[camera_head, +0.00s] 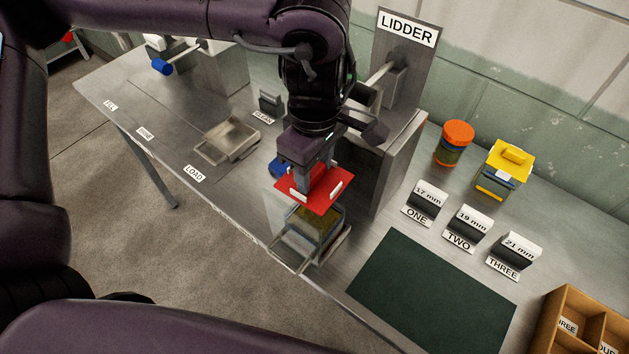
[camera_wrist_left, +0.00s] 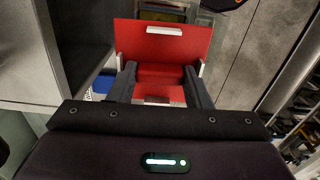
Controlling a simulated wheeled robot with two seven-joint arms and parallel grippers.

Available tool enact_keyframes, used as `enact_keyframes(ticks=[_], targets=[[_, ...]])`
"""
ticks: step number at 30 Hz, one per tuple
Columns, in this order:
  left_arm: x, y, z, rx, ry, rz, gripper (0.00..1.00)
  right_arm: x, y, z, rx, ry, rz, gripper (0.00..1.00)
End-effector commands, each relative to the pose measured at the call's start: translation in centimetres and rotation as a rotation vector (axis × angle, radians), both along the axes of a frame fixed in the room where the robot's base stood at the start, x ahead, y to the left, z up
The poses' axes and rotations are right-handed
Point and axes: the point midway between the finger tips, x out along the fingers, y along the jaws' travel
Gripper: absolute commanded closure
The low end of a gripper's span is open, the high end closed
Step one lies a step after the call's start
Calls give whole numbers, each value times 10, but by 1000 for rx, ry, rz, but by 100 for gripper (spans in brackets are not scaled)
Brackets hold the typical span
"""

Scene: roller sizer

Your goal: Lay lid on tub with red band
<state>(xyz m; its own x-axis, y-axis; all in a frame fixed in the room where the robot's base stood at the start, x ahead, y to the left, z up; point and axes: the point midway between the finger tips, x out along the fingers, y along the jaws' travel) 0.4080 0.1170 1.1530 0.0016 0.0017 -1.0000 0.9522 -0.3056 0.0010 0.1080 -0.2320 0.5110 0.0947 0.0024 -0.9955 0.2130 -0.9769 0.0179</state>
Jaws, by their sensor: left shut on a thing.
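My left gripper (camera_head: 313,178) is shut on a red lid (camera_head: 321,204), a flat square plate with white strips along its edges. In the left wrist view the two fingers (camera_wrist_left: 161,80) grip the raised red block in the middle of the lid (camera_wrist_left: 135,38). The lid is above a clear, square tub (camera_head: 322,232) with yellow-green contents, which sits in a metal holder in front of the lidder. The lid hides part of the tub's top. Whether they touch, and whether this tub has a red band, I cannot tell. My right gripper is not in view.
The lidder (camera_head: 405,110) stands right behind the lid. An orange-lidded jar (camera_head: 455,143) and yellow-lidded tub (camera_head: 500,167) stand at the right. Several labelled blocks (camera_head: 468,227) line the bench beyond a clear dark mat (camera_head: 430,290). An empty metal tray (camera_head: 228,139) lies left.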

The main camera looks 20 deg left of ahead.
Motion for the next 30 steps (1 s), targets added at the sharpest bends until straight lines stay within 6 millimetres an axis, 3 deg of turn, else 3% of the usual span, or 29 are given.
enact_keyframes(ticks=[1,3,14,30], targets=[[-1,0,-21,1,2,-18,78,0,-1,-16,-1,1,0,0],[-1,0,-30,1,1,-30,78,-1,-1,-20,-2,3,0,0],[-1,0,-45,0,0,-39,78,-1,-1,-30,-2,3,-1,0],[0,0,-90,-1,0,-37,78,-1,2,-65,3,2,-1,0]])
